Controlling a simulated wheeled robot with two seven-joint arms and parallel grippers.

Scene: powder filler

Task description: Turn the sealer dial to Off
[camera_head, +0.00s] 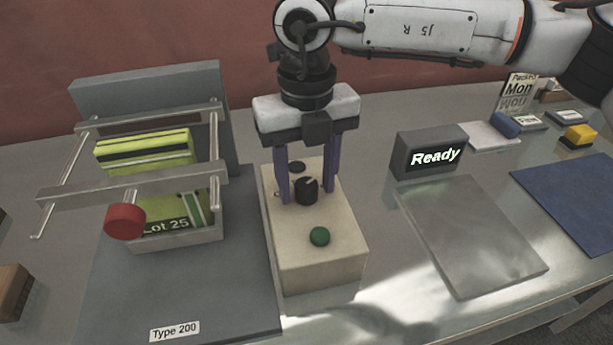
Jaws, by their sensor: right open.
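The sealer is a cream box (320,268) in the middle of the table. Its black dial (307,191) stands on the top, with a notch or pointer mark on it. A green button (320,236) sits nearer the front, and a small dark round part (297,167) lies behind the dial. My right gripper (308,198) points down over the box. Its two purple fingers are apart, one on each side of the dial. I cannot tell whether they touch it. No dial labels can be read. My left gripper is not in view.
Left is a grey machine (150,85) with a metal frame, a red knob (125,222) and green packs (145,150). Right are a "Ready" display (430,153), a grey plate (470,235), a blue mat (575,195) and small items behind. A brown block (14,290) is at far left.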

